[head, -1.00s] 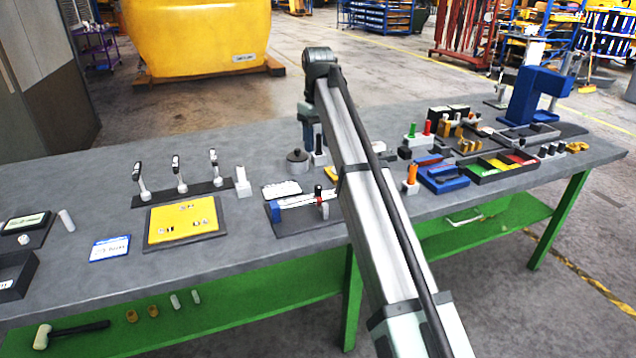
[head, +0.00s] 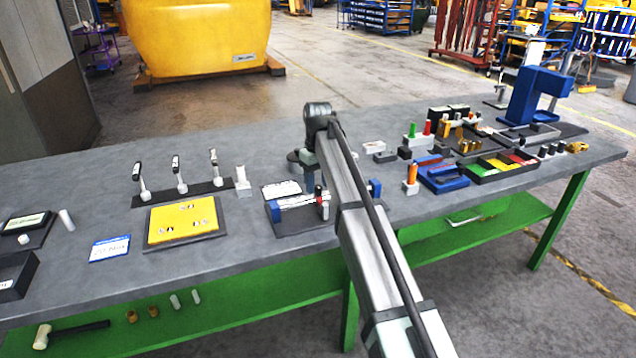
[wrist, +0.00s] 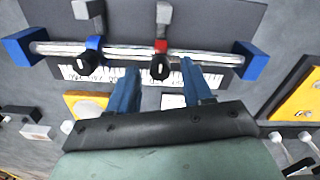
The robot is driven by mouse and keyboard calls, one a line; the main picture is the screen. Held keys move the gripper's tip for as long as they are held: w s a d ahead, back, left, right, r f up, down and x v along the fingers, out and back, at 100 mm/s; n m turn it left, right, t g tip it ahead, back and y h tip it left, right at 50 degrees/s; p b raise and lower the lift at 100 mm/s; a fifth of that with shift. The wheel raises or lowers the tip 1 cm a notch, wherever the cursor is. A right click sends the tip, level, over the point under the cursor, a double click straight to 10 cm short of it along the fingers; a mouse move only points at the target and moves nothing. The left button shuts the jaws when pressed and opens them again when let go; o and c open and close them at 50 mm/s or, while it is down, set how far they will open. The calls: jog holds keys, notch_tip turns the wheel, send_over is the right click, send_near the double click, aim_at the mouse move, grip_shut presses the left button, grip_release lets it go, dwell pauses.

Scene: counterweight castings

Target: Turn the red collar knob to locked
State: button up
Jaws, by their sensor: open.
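The red collar (wrist: 160,46) sits on a metal rail (wrist: 128,50) between two blue end blocks in the wrist view. Its black knob (wrist: 160,68) points toward my gripper. The red collar also shows in the head view (head: 318,193), beside my arm. My gripper (wrist: 159,71) is open, with one blue finger on each side of the knob's line. The fingertips look close to the knob; I cannot tell whether they touch it. A blue collar (wrist: 95,43) with its own black knob is on the same rail, left of the red one. My arm hides part of the fixture in the head view.
A yellow panel (head: 183,222) lies left of the fixture, with several black-handled levers (head: 178,173) behind it. An orange-handled tool (head: 412,172) and coloured trays (head: 500,167) stand to the right. The bench is clear between the blue-white card (head: 109,248) and the yellow panel.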

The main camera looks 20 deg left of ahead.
jog(key=shift+f, duration=0.2)
grip_shut()
dwell(0.4)
